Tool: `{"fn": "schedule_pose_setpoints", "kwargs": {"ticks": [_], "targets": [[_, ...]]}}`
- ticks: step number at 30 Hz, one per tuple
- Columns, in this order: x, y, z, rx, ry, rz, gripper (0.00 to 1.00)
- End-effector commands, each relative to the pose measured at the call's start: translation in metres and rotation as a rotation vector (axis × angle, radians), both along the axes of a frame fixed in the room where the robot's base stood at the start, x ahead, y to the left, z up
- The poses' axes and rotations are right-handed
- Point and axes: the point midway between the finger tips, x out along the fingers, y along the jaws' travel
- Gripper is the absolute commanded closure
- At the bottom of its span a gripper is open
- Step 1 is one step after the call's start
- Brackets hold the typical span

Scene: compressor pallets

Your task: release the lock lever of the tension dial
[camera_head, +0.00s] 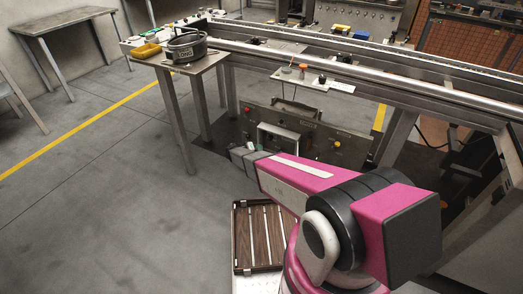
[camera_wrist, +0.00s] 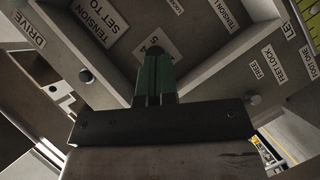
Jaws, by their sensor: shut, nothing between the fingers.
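In the wrist view my gripper (camera_wrist: 155,60) has its green fingers closed together and empty. They point at a grey panel (camera_wrist: 205,75) with printed labels. A "TENSION SET TO" label (camera_wrist: 98,22) is at the upper left, and a white number card (camera_wrist: 152,42) is just beyond the fingertips, partly covered by them. I cannot tell whether the fingers touch the panel. The tension dial and its lock lever cannot be made out clearly; the fingers hide part of that area. In the head view my arm reaches toward a low panel box (camera_head: 345,150) under the conveyor; the fingertips are hidden.
In the head view, the conveyor rail (camera_head: 350,75) runs above the box.

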Motion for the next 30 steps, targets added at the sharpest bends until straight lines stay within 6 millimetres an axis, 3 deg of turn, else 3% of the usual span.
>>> {"fn": "schedule_pose_setpoints", "kwargs": {"ticks": [12, 15, 21, 30], "targets": [[0.034, -0.067, -0.023, -0.001, 0.0, -0.001, 1.0], [0.028, -0.08, -0.03, 0.001, 0.001, -0.002, 1.0], [0.022, -0.094, -0.04, 0.0, 0.001, 0.0, 1.0], [0.02, -0.098, -0.043, 0.001, 0.0, 0.001, 1.0]]}}
